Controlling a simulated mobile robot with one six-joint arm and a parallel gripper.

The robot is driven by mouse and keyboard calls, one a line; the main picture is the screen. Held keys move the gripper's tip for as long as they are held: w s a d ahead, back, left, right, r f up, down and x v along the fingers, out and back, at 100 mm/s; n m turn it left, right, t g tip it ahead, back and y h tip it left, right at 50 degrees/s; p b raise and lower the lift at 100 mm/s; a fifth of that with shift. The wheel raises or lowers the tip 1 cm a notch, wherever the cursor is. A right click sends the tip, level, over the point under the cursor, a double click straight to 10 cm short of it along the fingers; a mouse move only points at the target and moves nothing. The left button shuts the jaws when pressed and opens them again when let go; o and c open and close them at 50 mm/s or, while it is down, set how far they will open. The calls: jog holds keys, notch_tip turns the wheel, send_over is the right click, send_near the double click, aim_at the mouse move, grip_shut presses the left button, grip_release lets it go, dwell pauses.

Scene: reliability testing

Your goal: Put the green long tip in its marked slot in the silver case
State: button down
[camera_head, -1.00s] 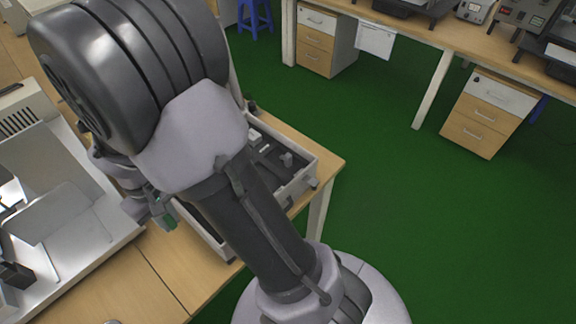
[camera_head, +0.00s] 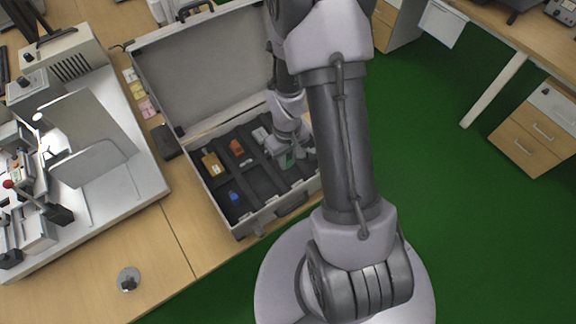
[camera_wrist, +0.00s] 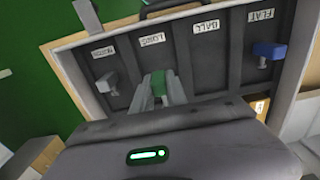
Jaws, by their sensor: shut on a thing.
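The green long tip (camera_wrist: 158,84) is pinched between the fingers of my gripper (camera_wrist: 160,94) in the wrist view. In the head view, my gripper (camera_head: 286,158) is over the right part of the open silver case (camera_head: 268,214), with a bit of green at its fingertips. In the wrist view, the tip lines up with the compartment below a white label (camera_wrist: 152,40) that seems to read LONG. My gripper hides the tip's lower end, so I cannot tell whether it touches the case floor.
A blue tip (camera_wrist: 268,50) sits in the FLAT compartment and a grey tip (camera_wrist: 107,82) in the compartment to the left. A yellow piece (camera_head: 212,163) and an orange piece (camera_head: 236,146) also lie in the case. The raised lid (camera_head: 200,70) stands behind.

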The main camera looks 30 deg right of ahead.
jog(key=shift+s+f+b, duration=0.1)
jog(key=shift+f+b, duration=0.5)
jog(key=shift+f, duration=1.3)
jog(key=c, duration=1.6)
grip_release()
jog(key=shift+r, duration=0.1)
notch_tip(320, 180, up, 12)
jog(key=p, duration=0.4)
notch_tip(320, 180, up, 11)
jog(key=m+t, duration=0.2)
send_over(288, 166)
jog(key=w+a, duration=0.1)
jog(key=a, duration=0.3)
jog(key=s+a+r+m+t+y, duration=0.1)
jog(key=s+a+r+t, duration=0.1)
jog(key=s+a+r, duration=0.3)
jog(key=s+a+r+m+t+y, duration=0.1)
jog(key=s+a+r, duration=0.4)
jog(key=r, duration=0.5)
jog(key=shift+s+r+m+t, duration=0.15)
jog(key=shift+s+m+t, duration=0.25)
jog(key=shift+s, duration=0.2)
